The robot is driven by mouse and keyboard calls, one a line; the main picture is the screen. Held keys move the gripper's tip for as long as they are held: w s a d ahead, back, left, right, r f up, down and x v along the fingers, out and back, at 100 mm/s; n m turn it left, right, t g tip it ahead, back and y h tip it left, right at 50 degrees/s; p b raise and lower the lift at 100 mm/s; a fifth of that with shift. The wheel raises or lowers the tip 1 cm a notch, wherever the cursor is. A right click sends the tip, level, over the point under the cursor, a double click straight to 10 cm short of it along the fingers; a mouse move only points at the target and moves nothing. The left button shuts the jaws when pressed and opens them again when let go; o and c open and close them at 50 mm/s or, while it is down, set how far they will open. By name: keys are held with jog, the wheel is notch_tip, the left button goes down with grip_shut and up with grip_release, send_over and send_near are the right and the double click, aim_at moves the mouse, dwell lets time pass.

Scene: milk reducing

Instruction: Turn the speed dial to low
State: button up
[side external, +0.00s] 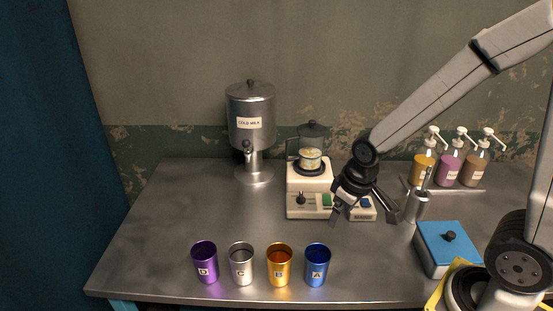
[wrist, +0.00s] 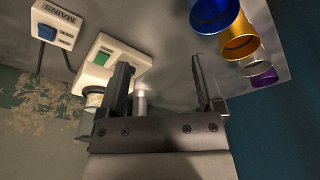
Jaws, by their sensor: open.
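The black speed dial (side external: 301,199) is a small knob on the front left of the cream blender base (side external: 296,212), left of a green switch (side external: 327,200). Its setting is too small to read. A clear jar with a dark lid (side external: 312,130) stands on the base. My gripper (side external: 364,218) is open and empty, in front of the base's right side and right of the dial. In the wrist view my gripper's fingers (wrist: 160,75) are spread apart. The green switch (wrist: 104,57) shows there beside one finger, but I cannot make out the dial.
A mains box with a blue switch (wrist: 47,32) sits right of the blender in the side view. Purple (side external: 205,262), silver (side external: 241,264), orange (side external: 279,265) and blue (side external: 317,265) cups line the front. A milk dispenser (side external: 250,105) stands back left. The left table is clear.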

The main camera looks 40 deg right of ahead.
jog(key=w+d+n+g, duration=0.1)
jog(key=w+d+n, duration=0.3)
jog(key=w, duration=0.8)
jog(key=n+g, duration=0.1)
jog(key=n, duration=0.3)
send_over(301, 194)
notch_tip(301, 194, down, 4)
jog(key=shift+s+r, duration=0.1)
jog(key=shift+f, duration=3.9)
grip_shut()
